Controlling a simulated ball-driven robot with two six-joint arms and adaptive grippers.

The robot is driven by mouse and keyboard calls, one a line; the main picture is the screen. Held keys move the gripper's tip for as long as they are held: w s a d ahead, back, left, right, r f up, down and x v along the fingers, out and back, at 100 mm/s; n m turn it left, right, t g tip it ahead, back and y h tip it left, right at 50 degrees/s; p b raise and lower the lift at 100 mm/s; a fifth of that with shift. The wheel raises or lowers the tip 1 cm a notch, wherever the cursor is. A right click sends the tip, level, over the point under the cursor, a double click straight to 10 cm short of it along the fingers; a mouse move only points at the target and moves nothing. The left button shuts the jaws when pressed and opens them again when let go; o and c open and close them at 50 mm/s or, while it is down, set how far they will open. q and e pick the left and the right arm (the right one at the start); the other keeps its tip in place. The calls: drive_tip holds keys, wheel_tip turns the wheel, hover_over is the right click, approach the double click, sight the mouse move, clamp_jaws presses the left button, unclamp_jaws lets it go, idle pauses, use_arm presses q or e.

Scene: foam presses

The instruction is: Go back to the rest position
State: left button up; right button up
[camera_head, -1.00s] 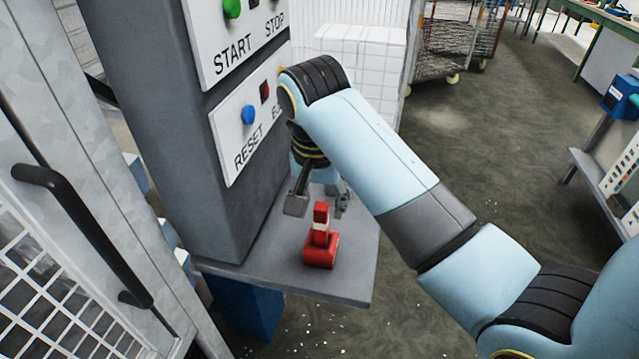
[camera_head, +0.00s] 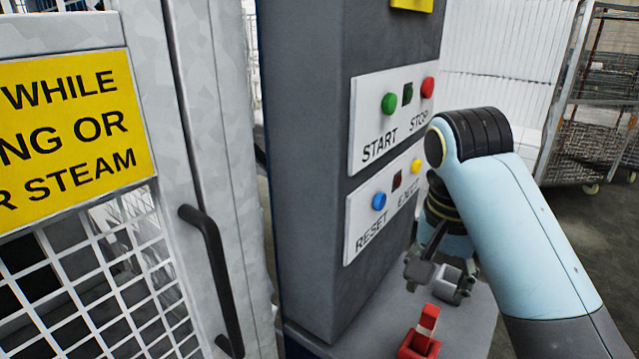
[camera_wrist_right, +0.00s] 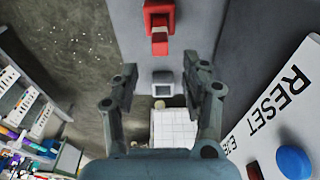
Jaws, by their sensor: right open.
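My right gripper (camera_head: 437,275) hangs over the grey shelf (camera_head: 375,318) of the control post, beside the button panels. In the right wrist view its two fingers (camera_wrist_right: 162,88) stand wide apart with nothing held between them. A red block-like device (camera_head: 418,343) with a white band stands on the shelf, nearer the head camera than the gripper. It also shows in the right wrist view (camera_wrist_right: 159,20), beyond the fingertips and apart from them. A small grey square fitting (camera_wrist_right: 163,77) appears between the fingers in that view. My left gripper is in neither view.
The lower panel (camera_head: 381,208) has blue RESET and yellow EJECT buttons; the upper panel (camera_head: 391,115) has START and STOP. A door with a black handle (camera_head: 212,270) and a yellow warning sign (camera_head: 70,130) is at left. A wire cart (camera_head: 590,130) stands back right.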

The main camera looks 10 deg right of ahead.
drive_tip(key=s+d+f+n+t, duration=0.1)
drive_tip(key=s+f+n, duration=0.1)
drive_tip(key=s+n, duration=0.55)
drive_tip(key=s+d+f+n+t, duration=0.15)
drive_tip(key=s+n, duration=0.25)
drive_tip(key=s, duration=0.7)
wheel_tip(320, 180, down, 41)
drive_tip(key=s+d+g+b, duration=0.2)
drive_tip(key=b, duration=1.2)
drive_tip(key=s+f+b, duration=0.5)
drive_tip(key=s+f, duration=0.4)
drive_tip(key=f, duration=0.3)
drive_tip(key=s+d+f+m+b, duration=0.1)
drive_tip(key=s+f+b, duration=0.3)
drive_tip(key=s+f, duration=0.5)
wheel_tip(320, 180, down, 3)
drive_tip(key=shift+s+f+g+y+b, duration=0.2)
drive_tip(key=shift+g+y+b, duration=0.1)
drive_tip(key=shift+g+b, duration=0.1)
